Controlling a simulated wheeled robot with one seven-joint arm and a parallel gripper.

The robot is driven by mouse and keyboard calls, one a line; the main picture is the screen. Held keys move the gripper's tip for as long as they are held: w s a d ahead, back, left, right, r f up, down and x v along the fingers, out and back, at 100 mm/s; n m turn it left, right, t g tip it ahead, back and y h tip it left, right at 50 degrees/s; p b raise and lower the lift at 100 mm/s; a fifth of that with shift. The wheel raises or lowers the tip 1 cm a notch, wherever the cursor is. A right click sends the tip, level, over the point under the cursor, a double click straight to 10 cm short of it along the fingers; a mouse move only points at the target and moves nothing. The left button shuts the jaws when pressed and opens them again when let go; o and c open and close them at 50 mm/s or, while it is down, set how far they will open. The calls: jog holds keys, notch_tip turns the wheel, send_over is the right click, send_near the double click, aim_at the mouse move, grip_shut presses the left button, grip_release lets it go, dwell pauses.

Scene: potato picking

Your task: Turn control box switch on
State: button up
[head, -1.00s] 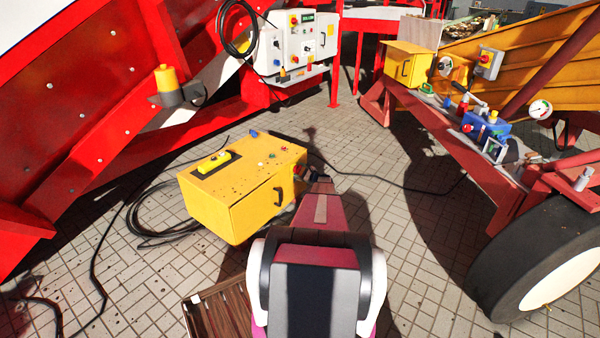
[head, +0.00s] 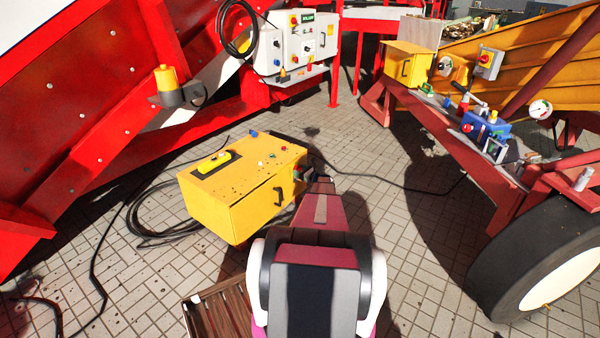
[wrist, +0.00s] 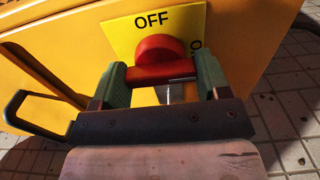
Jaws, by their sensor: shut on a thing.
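The yellow control box (head: 235,205) stands on the paving left of my arm in the head view. In the wrist view its side carries a yellow plate (wrist: 120,38) marked OFF at the top, with part of another label at the right. A red rotary switch (wrist: 158,47) sits on this plate. My gripper (wrist: 161,73) is shut on the red switch, its green fingers on either side of the handle, which lies roughly crosswise in the picture. In the head view my gripper (head: 304,174) is at the box's right side and the switch is hidden there.
A black door handle (head: 278,197) projects from the box front; it also shows in the wrist view (wrist: 22,108). Black cables lie on the paving. A red machine (head: 90,110) stands left, and an orange trailer with a large wheel (head: 540,265) right.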

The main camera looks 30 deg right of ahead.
dwell(0.4)
jog(key=o, duration=0.9)
jog(key=shift+o, duration=0.2)
jog(key=shift+s, duration=0.15)
jog(key=v, duration=1)
jog(key=shift+s+d, duration=0.2)
jog(key=shift+s, duration=0.05)
jog(key=shift+f, duration=0.1)
